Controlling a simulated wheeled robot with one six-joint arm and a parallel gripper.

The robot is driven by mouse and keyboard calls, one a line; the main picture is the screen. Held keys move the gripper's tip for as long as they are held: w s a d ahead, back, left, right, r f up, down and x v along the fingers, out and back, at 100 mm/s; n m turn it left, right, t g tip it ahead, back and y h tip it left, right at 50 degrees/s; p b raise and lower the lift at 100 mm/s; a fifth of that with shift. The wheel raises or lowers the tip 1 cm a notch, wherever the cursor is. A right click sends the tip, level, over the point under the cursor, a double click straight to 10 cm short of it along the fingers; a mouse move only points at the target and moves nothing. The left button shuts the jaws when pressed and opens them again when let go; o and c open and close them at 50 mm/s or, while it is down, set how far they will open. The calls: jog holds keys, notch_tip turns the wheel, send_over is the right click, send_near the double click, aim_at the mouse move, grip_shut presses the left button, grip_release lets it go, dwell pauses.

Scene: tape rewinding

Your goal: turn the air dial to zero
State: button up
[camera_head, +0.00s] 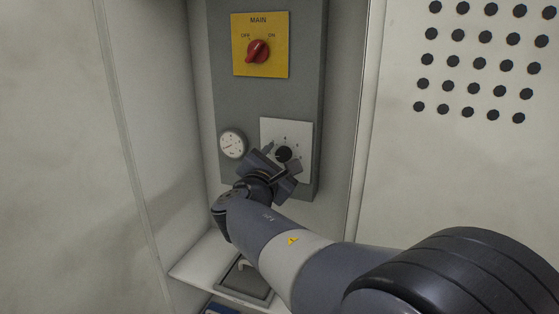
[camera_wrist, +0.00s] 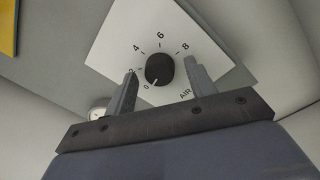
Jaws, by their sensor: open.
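The air dial is a round black knob (camera_wrist: 159,69) on a white plate (camera_wrist: 112,52) marked with numbers from 0 to 8 and the word AIR. Its small white pointer mark is at the knob's lower left, toward the 0. The knob (camera_head: 284,154) also shows in the head view, low on the grey panel. My gripper (camera_wrist: 160,73) is open, with one finger on each side of the knob and gaps between them. In the head view my gripper (camera_head: 281,161) is at the plate's lower part. I cannot tell how far the fingertips reach around the knob.
A round white gauge (camera_head: 232,143) sits left of the dial. Above is a yellow MAIN plate (camera_head: 280,65) with a red switch (camera_head: 257,51). Cabinet walls flank the grey panel (camera_head: 235,98). A shelf (camera_head: 190,270) lies below, and a perforated wall stands right.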

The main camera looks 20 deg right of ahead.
jog(key=p+v, duration=0.1)
jog(key=v, duration=0.9)
jog(key=shift+s+a, duration=0.3)
jog(key=shift+d, duration=0.1)
jog(key=b+x, duration=0.1)
jog(key=x, duration=1)
jog(key=shift+s, duration=0.1)
